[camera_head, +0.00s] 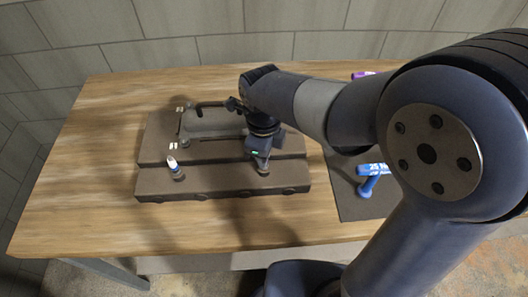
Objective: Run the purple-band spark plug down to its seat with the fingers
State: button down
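The dark engine block (222,182) lies on the wooden bench. A white-topped spark plug (173,166) stands upright at the left of its front step; its band looks blue or dark, too small to name surely. My gripper (263,168) points down at the right of the same step, its fingertips low near a small pale metal part. Whether a plug is between the fingers, and whether they are open or shut, I cannot tell. No purple band shows on the block; the gripper may hide one.
A dark mat (352,205) lies right of the block, with a blue labelled tool (370,178) on it. A purple item (361,75) shows behind my arm at the back. My arm hides much of the right side. The bench (85,190) is clear at left.

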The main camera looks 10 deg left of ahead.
jog(key=c, duration=1.3)
grip_release()
jog(key=shift+r, duration=0.1)
